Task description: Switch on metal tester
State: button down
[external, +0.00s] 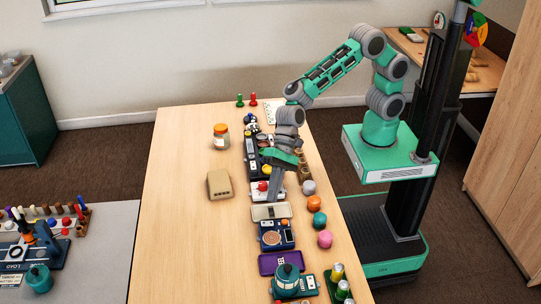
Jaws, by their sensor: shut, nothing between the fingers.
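My gripper (277,195) is shut and empty. It points down over the row of devices on the wooden table, close to a small white box with a red dome (263,187). I cannot tell whether it touches that box. A navy box with a round copper-coloured disc (271,239) and a small orange part stands nearer the camera in the same row; it looks like the metal tester, but no label is readable. Its switch state cannot be told. A pale flat box (271,212) lies between it and my gripper. My gripper hides part of the row behind it.
Several coloured lumps (314,204) line the table's right side. A purple tray (280,262), a teal device (289,282) and a green rack of cans (340,285) stand at the near end. A jar (221,137) and beige box (219,184) stand left; the table's left side is clear.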

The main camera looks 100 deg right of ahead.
jog(key=b, duration=0.6)
send_over(267, 224)
jog(key=s+d, duration=0.1)
jog(key=f, duration=0.6)
jog(key=shift+s+d+f, duration=0.1)
jog(key=shift+d+f, duration=0.1)
jog(key=shift+f, duration=1.05)
jog(key=shift+f, duration=0.15)
jog(key=shift+w+f, duration=0.2)
jog(key=shift+f, duration=0.1)
jog(key=shift+f, duration=0.2)
dwell(0.4)
jog(key=shift+r, duration=0.1)
jog(key=shift+s+r+p, duration=0.1)
jog(key=shift+r+p, duration=0.35)
jog(key=shift+p, duration=0.1)
